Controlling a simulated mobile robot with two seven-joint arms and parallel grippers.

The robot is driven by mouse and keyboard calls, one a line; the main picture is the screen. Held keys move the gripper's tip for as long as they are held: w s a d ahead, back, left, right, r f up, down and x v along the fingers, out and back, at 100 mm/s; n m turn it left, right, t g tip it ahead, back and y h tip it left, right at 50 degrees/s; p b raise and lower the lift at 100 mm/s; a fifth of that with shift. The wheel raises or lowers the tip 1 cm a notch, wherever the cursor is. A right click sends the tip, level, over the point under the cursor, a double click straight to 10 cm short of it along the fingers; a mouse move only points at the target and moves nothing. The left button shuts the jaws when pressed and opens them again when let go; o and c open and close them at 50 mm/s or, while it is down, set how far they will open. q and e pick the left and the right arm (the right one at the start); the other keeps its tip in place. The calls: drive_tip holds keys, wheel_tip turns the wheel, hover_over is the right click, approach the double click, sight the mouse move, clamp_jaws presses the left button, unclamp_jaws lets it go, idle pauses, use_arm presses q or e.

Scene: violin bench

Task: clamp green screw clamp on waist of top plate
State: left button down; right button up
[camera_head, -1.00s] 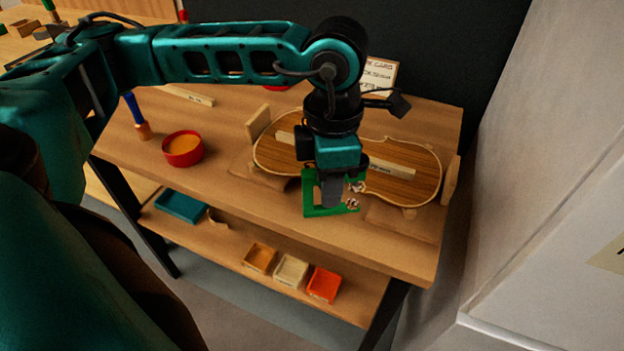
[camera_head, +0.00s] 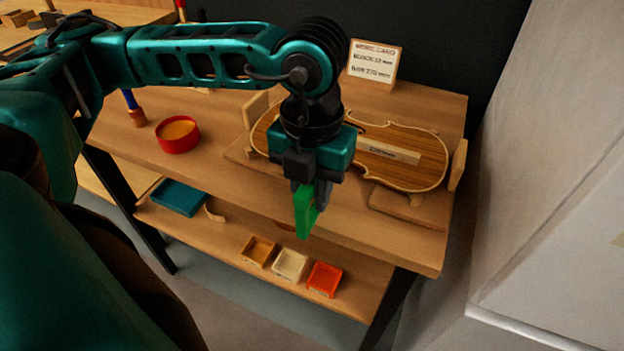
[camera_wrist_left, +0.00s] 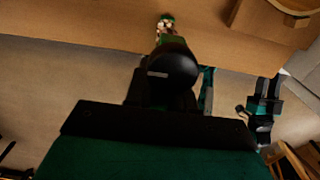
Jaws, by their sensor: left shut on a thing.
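The green screw clamp (camera_head: 304,212) is held in my left gripper (camera_head: 312,190), which is shut on it, in front of the bench's near edge. The clamp shows edge-on in the head view; in the left wrist view only a small part of it (camera_wrist_left: 165,25) shows past the gripper. The violin top plate (camera_head: 418,178) lies on the bench behind the gripper, with a light wooden bar across it. My left arm hides part of the plate, including much of its waist. The clamp is apart from the plate.
A wooden end block (camera_head: 457,165) stands right of the plate, and a work card (camera_head: 374,62) stands behind. A red bowl (camera_head: 178,135) sits left. The lower shelf holds a teal tray (camera_head: 179,197) and an orange-red tray (camera_head: 325,279).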

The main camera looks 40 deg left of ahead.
use_arm(q)
drive_tip(key=shift+f+b, duration=0.1)
drive_tip(key=shift+b, duration=0.25)
drive_tip(key=shift+w+a+b, duration=0.15)
drive_tip(key=shift+w+a, duration=0.1)
drive_tip(key=shift+w, duration=0.7)
drive_tip(key=shift+w+a+b, duration=0.2)
drive_tip(key=shift+w, duration=0.75)
drive_tip(key=shift+w+a+b, duration=0.15)
drive_tip(key=shift+w+a, duration=0.1)
drive_tip(key=shift+w, duration=0.7)
drive_tip(key=shift+b, duration=0.4)
drive_tip(key=shift+w+a, duration=0.2)
drive_tip(key=shift+w, duration=0.7)
drive_tip(key=shift+w+a, duration=0.2)
drive_tip(key=shift+w, duration=0.7)
drive_tip(key=shift+w+a, duration=0.2)
drive_tip(key=shift+w, duration=0.7)
drive_tip(key=c, duration=0.9)
unclamp_jaws()
